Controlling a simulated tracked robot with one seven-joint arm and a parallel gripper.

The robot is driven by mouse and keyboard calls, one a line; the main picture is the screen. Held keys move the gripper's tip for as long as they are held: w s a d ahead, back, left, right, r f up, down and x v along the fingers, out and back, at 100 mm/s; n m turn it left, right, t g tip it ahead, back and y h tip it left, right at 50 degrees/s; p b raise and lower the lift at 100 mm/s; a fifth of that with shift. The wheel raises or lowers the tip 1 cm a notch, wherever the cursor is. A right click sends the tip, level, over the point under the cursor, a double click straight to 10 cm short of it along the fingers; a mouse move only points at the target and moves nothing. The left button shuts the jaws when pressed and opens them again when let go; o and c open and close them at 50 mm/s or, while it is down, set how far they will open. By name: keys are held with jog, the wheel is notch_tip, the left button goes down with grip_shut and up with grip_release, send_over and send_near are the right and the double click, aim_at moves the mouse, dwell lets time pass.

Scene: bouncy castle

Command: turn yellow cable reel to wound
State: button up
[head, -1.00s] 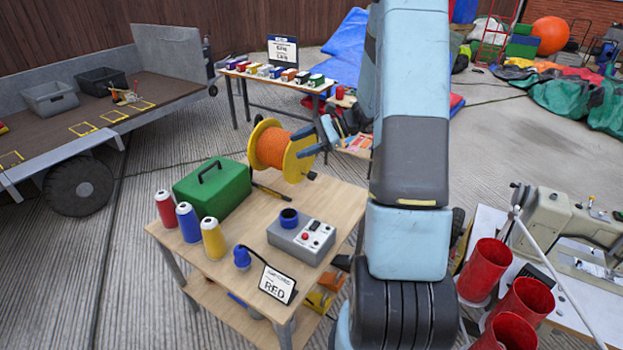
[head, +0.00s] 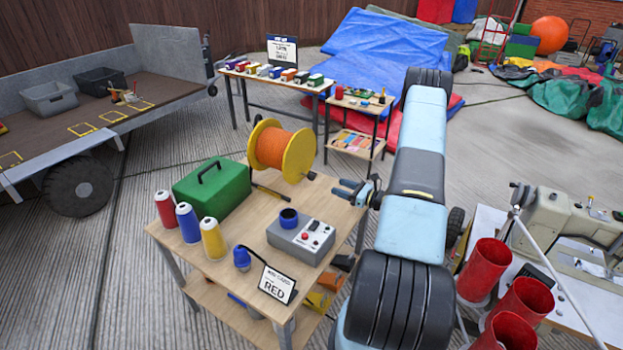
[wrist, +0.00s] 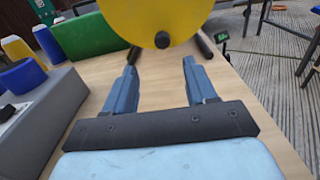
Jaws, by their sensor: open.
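My gripper (head: 343,190) is at the table's right edge, to the right of and below the reel. Its blue fingers (wrist: 162,75) are open and empty, pointing at the flange with a gap between. The reel's top is cut off in the wrist view.
On the wooden table (head: 235,270) are a green case (head: 212,188), three thread cones (head: 188,222), a grey control box (head: 300,240) and a RED sign (head: 277,284). A dark rod (head: 272,192) lies beside the reel. Red cylinders (head: 524,300) stand at right.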

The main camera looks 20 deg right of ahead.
aim_at(314, 178)
jog(key=shift+f, duration=0.25)
jog(key=shift+w+a, duration=0.15)
jog(key=shift+w, duration=0.15)
jog(key=x, duration=1.3)
